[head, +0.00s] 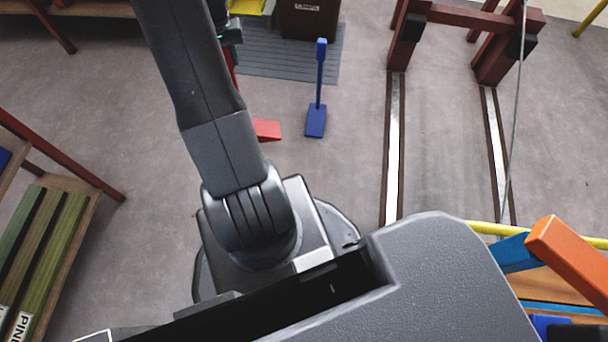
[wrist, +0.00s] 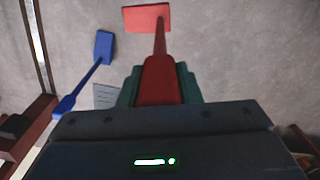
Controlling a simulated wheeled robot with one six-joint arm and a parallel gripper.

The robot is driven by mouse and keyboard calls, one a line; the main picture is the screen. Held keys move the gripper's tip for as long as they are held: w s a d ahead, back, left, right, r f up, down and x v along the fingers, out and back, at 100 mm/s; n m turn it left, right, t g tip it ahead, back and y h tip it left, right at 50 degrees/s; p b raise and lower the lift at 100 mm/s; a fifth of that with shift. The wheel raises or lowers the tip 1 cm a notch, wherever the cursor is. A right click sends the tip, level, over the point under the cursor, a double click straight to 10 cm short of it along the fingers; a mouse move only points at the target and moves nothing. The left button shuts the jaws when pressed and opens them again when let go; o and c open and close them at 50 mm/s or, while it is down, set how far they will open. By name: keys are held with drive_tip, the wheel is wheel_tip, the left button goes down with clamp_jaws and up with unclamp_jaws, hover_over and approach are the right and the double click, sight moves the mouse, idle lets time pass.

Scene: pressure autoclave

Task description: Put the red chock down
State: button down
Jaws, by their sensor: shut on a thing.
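The red chock has a flat red block (wrist: 147,18) on a thin stick with a thick red handle. In the wrist view my gripper (wrist: 158,82) is shut on the handle, between two teal fingers. The block hangs away from the gripper, over the floor; I cannot tell whether it touches it. In the head view the red chock's block (head: 267,130) shows just right of my arm, and most of its stick is hidden behind the arm.
A similar blue chock (head: 316,118) stands on the floor right of the red one. A grey mat (head: 290,65) and a brown bin (head: 309,18) are behind. Two floor rails (head: 394,150) run on the right. A rack of timber (head: 45,240) is at left. Floor between is clear.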

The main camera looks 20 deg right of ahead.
drive_tip(key=s+d+f+m+p, duration=0.1)
drive_tip(key=s+d+f+m, duration=0.75)
drive_tip(key=s+d, duration=0.5)
wheel_tip(320, 180, down, 11)
drive_tip(key=w+d+b, duration=0.1)
drive_tip(key=b, duration=0.1)
drive_tip(key=shift+w+d+r, duration=0.15)
drive_tip(key=shift+w+d, duration=0.05)
drive_tip(key=shift+w, duration=0.2)
drive_tip(key=shift+b, duration=0.3)
drive_tip(key=c, duration=1)
unclamp_jaws()
drive_tip(key=shift+c, duration=0.2)
wheel_tip(320, 180, up, 12)
drive_tip(key=p, duration=0.3)
